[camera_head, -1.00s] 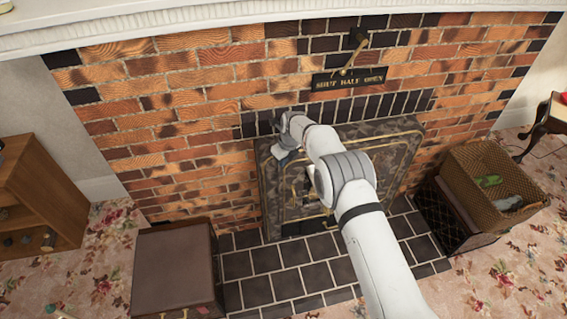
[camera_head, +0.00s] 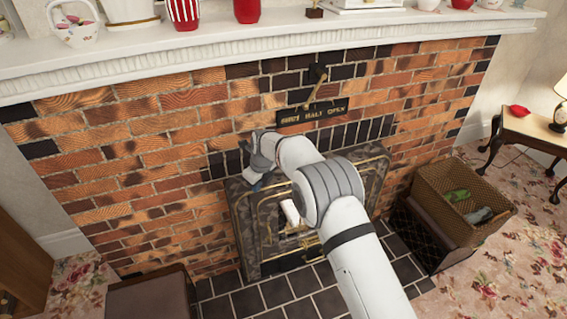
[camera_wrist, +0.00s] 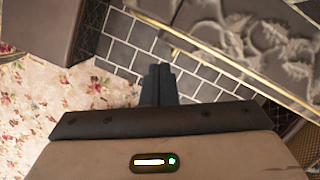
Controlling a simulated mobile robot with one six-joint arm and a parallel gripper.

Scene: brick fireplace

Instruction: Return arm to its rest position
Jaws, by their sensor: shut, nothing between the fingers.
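My gripper (camera_wrist: 158,84) shows in the wrist view with its two dark fingers together and nothing between them. It hangs over the dark hearth tiles (camera_wrist: 125,52), with the ornate metal fireplace front (camera_wrist: 245,40) at the upper right. In the head view my white arm reaches up from the bottom right, and its wrist end is in front of the upper left of the fireplace front (camera_head: 245,215). The fingers are hard to make out there.
A brass lever (camera_head: 314,95) and a label plate (camera_head: 312,112) are on the brick wall. The white mantel (camera_head: 250,40) holds vases. A wicker basket (camera_head: 450,215) stands at right, a brown box (camera_head: 150,297) at lower left. A small table (camera_head: 530,128) is far right.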

